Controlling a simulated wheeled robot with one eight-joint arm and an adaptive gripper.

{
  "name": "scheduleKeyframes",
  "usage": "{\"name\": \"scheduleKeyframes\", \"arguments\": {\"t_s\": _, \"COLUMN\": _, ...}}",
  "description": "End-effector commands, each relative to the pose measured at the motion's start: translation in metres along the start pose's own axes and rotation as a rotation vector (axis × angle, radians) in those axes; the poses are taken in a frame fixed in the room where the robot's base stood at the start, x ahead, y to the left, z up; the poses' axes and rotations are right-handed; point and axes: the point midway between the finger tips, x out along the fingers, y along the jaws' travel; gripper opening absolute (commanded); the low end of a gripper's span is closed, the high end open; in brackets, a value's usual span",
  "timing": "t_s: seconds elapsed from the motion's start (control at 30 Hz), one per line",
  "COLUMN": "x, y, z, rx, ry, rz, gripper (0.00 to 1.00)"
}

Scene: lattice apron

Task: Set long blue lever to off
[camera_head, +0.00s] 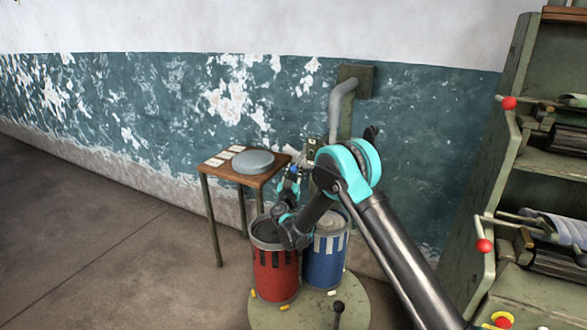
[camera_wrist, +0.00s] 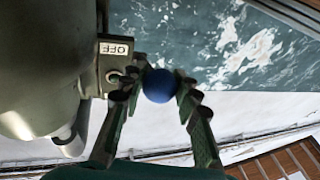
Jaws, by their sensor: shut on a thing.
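The long blue lever's round blue knob (camera_wrist: 158,86) sits between the fingertips of my gripper (camera_wrist: 160,88) in the wrist view. My gripper is shut on it. The lever's rod is mostly hidden behind the fingers. A white OFF label (camera_wrist: 117,48) is on a small box left of the knob, close to the left finger. In the head view, the blue knob (camera_head: 294,169) shows small at my gripper (camera_head: 291,180), beside the lever post, and my arm hides part of the mechanism.
A red drum (camera_head: 275,272) and a blue drum (camera_head: 325,262) stand on a round green base (camera_head: 300,317) below my arm. A small table (camera_head: 217,163) with a grey lid is at left. A green shelf rack (camera_head: 497,190) with red knobs is at right. The floor at left is clear.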

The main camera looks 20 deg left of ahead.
Motion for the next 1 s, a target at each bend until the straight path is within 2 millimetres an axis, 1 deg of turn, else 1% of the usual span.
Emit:
{"name": "scheduleKeyframes", "arguments": {"t_s": 0.13, "x": 0.0005, "y": -0.0005, "z": 0.0036, "rx": 0.002, "ry": -0.002, "rz": -0.002, "gripper": 0.0}}
{"name": "scheduleKeyframes", "arguments": {"t_s": 0.53, "x": 0.0009, "y": -0.0003, "z": 0.0041, "rx": 0.002, "ry": -0.002, "rz": -0.001, "gripper": 0.0}}
{"name": "scheduleKeyframes", "arguments": {"t_s": 0.57, "x": 0.0009, "y": -0.0003, "z": 0.0041, "rx": 0.002, "ry": -0.002, "rz": -0.001, "gripper": 0.31}}
{"name": "scheduleKeyframes", "arguments": {"t_s": 0.7, "x": 0.001, "y": -0.0002, "z": 0.0039, "rx": 0.001, "ry": -0.001, "rz": -0.001, "gripper": 0.49}}
{"name": "scheduleKeyframes", "arguments": {"t_s": 0.73, "x": 0.001, "y": -0.0001, "z": 0.0038, "rx": 0.001, "ry": -0.001, "rz": -0.001, "gripper": 0.52}}
{"name": "scheduleKeyframes", "arguments": {"t_s": 1.0, "x": 0.0006, "y": 0.0001, "z": 0.0035, "rx": 0.0, "ry": 0.0, "rz": 0.0, "gripper": 0.52}}
